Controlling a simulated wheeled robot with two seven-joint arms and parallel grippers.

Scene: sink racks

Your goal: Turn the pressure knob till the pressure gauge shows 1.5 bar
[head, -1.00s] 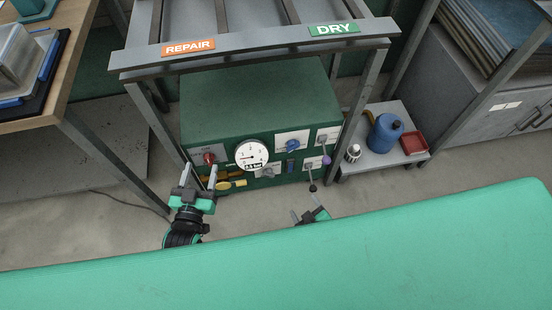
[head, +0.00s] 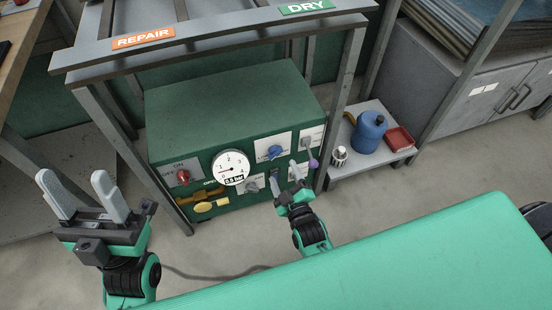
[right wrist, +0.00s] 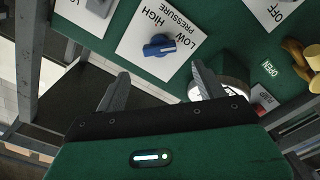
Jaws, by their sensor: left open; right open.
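The pressure knob (head: 274,152) is blue, on a white plate on the front of the green box. In the right wrist view the blue knob (right wrist: 160,46) sits on a plate lettered LOW, HIGH and PRESSURE. The round white pressure gauge (head: 231,167) is left of it; its small display seems to read about 0.5 bar. My right gripper (head: 284,176) is open and empty in front of the box, below the knob; in its wrist view the knob lies just beyond and between the fingertips, apart from them. My left gripper (head: 70,180) is open and empty, left of the box.
The box also carries a red knob (head: 183,177), a yellow valve handle (head: 204,206) and a purple-tipped lever (head: 313,163). A grey rack frame (head: 345,90) surrounds the box. A blue can (head: 369,132) and a red tray (head: 398,139) stand on a low shelf at right.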

